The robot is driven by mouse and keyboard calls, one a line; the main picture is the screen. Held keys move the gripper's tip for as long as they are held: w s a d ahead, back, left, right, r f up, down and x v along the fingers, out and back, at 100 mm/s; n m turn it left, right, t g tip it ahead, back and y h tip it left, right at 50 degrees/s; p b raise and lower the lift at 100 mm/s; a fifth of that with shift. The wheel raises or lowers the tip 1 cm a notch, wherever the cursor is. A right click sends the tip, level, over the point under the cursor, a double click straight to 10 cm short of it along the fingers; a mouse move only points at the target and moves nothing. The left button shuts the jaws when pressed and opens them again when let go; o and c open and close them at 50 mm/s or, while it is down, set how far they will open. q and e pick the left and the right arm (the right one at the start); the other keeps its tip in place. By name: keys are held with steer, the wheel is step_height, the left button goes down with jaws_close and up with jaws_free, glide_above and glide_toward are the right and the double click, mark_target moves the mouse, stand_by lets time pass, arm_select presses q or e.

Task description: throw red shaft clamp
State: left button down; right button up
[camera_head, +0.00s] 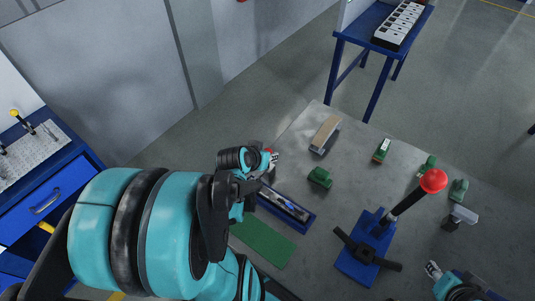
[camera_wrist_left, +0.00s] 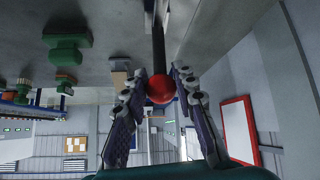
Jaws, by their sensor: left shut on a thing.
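My left gripper (camera_head: 270,158) is at the table's left edge, largely behind my own arm in the head view. In the left wrist view its fingers (camera_wrist_left: 160,85) are on either side of a red ball knob (camera_wrist_left: 160,90), shut on it. The knob is on the end of a dark rod (camera_wrist_left: 158,40) coming from the top of the picture. The clamp's body is hidden. A second lever with a red ball (camera_head: 432,180) stands tilted by a blue base (camera_head: 358,262), apart from the grippers. My right gripper (camera_head: 433,269) is low at the right, its opening unclear.
The grey table (camera_head: 320,240) holds a blue tray (camera_head: 288,208), a green mat (camera_head: 262,243), a green block (camera_head: 320,177) and a wood-topped block (camera_head: 325,133). A blue stand (camera_head: 350,38) is behind. A blue drawer cabinet (camera_head: 45,200) stands at left.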

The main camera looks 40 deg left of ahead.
arm_select(q)
steer(key=c, duration=1.2)
jaws_free()
steer(key=shift+s, duration=0.15)
steer(key=v, duration=0.7)
steer(key=shift+s, duration=0.15)
steer(key=shift+r, duration=0.15)
steer(key=w+d+m+h+b, duration=0.1)
steer(key=d+m, duration=0.1)
steer(key=d, duration=0.7)
steer(key=w+d+m+g+h+b, duration=0.1)
steer(key=d+m+b, duration=0.1)
steer(key=d, duration=0.7)
steer(key=shift+d+m, duration=0.3)
